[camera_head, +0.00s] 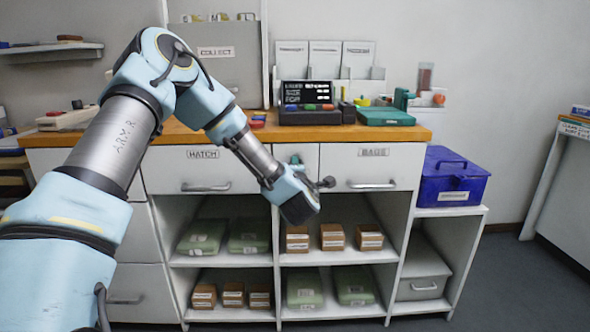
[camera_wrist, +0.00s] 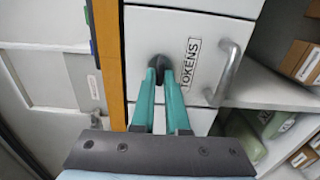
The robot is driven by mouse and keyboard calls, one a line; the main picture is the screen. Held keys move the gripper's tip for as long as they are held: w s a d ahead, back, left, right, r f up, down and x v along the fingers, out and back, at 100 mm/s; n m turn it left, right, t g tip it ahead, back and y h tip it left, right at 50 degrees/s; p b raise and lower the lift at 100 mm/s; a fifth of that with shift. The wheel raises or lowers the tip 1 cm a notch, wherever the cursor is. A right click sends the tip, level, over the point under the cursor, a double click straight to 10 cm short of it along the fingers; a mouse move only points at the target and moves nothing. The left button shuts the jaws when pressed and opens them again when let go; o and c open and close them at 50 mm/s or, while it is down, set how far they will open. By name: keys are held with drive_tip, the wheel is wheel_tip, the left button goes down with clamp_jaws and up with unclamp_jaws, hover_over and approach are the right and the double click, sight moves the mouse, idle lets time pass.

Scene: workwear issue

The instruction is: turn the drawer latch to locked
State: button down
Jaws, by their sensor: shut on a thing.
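The drawer latch (camera_wrist: 157,60) is a small dark knob on a white drawer front (camera_wrist: 190,28), in the wrist view. My gripper (camera_wrist: 160,72) has two teal fingers, shut on the latch. The fingers cover part of the latch, so its lock position cannot be told. In the head view my gripper (camera_head: 296,163) is at the narrow middle drawer front, and my arm hides much of that drawer.
A bar handle (camera_wrist: 229,68) stands out beside the label. Drawers labelled "HATCH" (camera_head: 203,154) and "BAGE" (camera_head: 374,152) flank the middle one. Open shelves below hold brown boxes (camera_head: 332,237) and green packs (camera_head: 248,235). A blue case (camera_head: 452,182) stands at right.

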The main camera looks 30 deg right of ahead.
idle(0.4)
drive_tip(key=c, duration=0.9)
unclamp_jaws()
drive_tip(key=b+v, duration=0.1)
drive_tip(key=v, duration=1)
drive_tip(key=shift+w, duration=0.1)
drive_tip(key=shift+w, duration=0.1)
